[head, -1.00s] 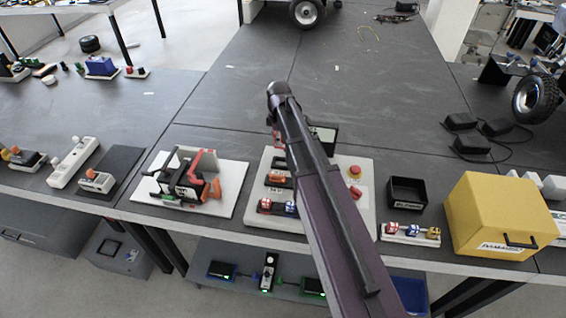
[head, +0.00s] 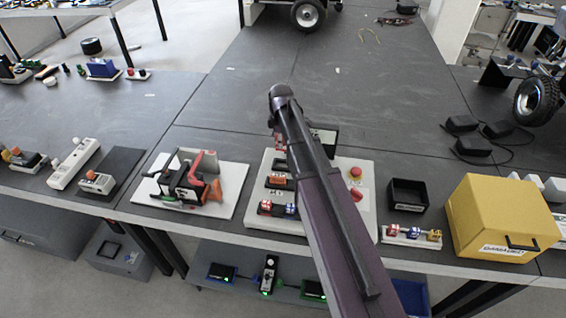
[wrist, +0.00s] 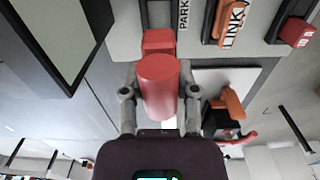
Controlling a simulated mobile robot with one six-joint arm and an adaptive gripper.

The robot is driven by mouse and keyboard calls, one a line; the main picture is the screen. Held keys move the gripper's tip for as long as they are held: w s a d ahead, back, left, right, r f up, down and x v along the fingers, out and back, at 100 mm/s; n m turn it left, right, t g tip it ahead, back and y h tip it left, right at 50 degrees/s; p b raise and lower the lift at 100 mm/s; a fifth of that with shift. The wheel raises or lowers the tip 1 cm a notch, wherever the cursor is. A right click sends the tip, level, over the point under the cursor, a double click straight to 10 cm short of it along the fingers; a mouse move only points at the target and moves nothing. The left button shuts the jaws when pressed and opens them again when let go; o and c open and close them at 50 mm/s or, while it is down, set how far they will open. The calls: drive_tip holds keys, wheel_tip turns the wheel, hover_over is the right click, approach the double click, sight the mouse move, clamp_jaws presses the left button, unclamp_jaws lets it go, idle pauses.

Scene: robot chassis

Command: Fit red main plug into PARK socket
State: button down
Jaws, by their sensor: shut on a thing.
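The red main plug (wrist: 158,85) is between my gripper's fingers (wrist: 159,95) in the wrist view, its round end toward the camera. My gripper is shut on it. Its squarer red front part (wrist: 158,42) points at a grey socket-like piece (wrist: 158,13) beside the PARK label (wrist: 183,14). I cannot tell whether the plug touches or enters that piece. The white socket board (head: 256,185) shows around my arm.
An orange LINK part (wrist: 232,22) is right of PARK in the wrist view. A black-framed box (wrist: 94,18) stands close on the left. Red and blue plugs (head: 278,208) and a red button (head: 355,172) are on the board. A yellow box (head: 490,215) stands to the right.

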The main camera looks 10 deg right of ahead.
drive_tip(key=b, duration=0.5)
hover_over(281, 160)
drive_tip(key=s, duration=0.2)
drive_tip(key=shift+w+a+f, duration=0.1)
drive_tip(key=shift+a+f, duration=0.05)
drive_tip(key=shift+f, duration=2.65)
drive_tip(key=shift+f, duration=0.1)
drive_tip(key=shift+f+b, duration=1.75)
drive_tip(key=shift+b, duration=0.15)
drive_tip(key=shift+f, duration=0.2)
drive_tip(key=shift+c, duration=1.9)
unclamp_jaws()
drive_tip(key=shift+r, duration=0.1)
drive_tip(key=shift+r, duration=0.1)
wheel_tip(281, 160, up, 12)
drive_tip(key=p, duration=1.2)
